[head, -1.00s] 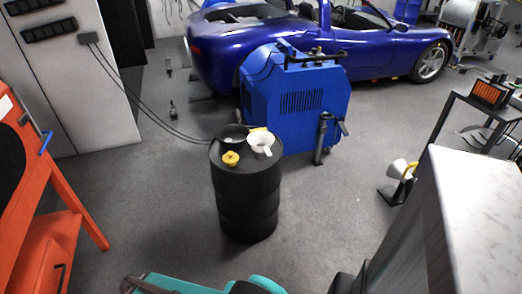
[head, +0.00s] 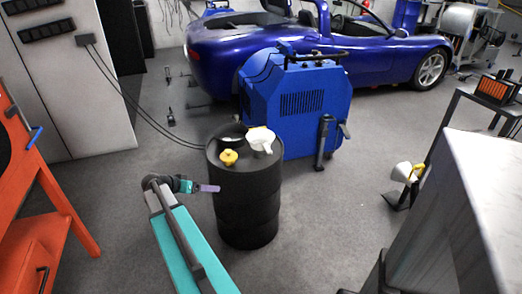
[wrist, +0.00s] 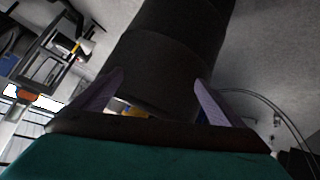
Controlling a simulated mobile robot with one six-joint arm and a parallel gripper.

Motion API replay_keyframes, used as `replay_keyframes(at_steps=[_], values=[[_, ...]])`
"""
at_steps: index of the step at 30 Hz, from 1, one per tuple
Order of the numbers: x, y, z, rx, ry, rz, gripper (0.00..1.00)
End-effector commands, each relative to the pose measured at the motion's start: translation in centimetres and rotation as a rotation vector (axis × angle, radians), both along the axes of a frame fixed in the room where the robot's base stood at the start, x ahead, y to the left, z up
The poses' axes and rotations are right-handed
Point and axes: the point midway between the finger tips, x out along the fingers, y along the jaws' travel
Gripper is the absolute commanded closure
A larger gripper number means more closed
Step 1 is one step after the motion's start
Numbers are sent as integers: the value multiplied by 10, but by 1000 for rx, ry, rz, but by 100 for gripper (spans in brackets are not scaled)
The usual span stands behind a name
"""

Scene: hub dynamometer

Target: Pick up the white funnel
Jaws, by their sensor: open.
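The white funnel (head: 261,139) sits on top of the black drum (head: 247,208), toward the right of its lid. My gripper (head: 210,188) is at the drum's left side, below the level of the lid, apart from the funnel. In the wrist view my gripper's two purple fingers (wrist: 158,98) are spread apart, with the drum's dark side (wrist: 165,60) filling the view beyond them. They hold nothing that I can see. The funnel cannot be made out clearly in the wrist view.
A yellow cap (head: 228,157) and a dark round dish (head: 232,136) share the drum lid with the funnel. A blue machine (head: 292,100) stands right behind the drum. An orange bench (head: 45,200) is at left, a grey cabinet (head: 470,215) at right.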

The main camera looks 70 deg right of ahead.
Motion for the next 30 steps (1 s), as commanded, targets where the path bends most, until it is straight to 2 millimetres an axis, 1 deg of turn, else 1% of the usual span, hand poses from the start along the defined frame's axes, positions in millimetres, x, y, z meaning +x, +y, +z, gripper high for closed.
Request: replay_keyframes(at_steps=[1, 3, 6, 10, 12, 15, 18, 22, 30], values=[[-5, -23, 11, -49, -29, -42, 8], [-14, -49, 32, -119, -67, -96, 8], [-29, -82, 62, -215, -120, -168, 8], [-51, -119, 99, -331, -179, -248, 8], [-64, -131, 108, -352, -187, -273, 8], [-78, -144, 120, -378, -193, -297, 8], [-87, -151, 127, -392, -197, -312, 8], [-90, -153, 130, -397, -198, -316, 8], [-89, -153, 130, -396, -197, -315, 8]])
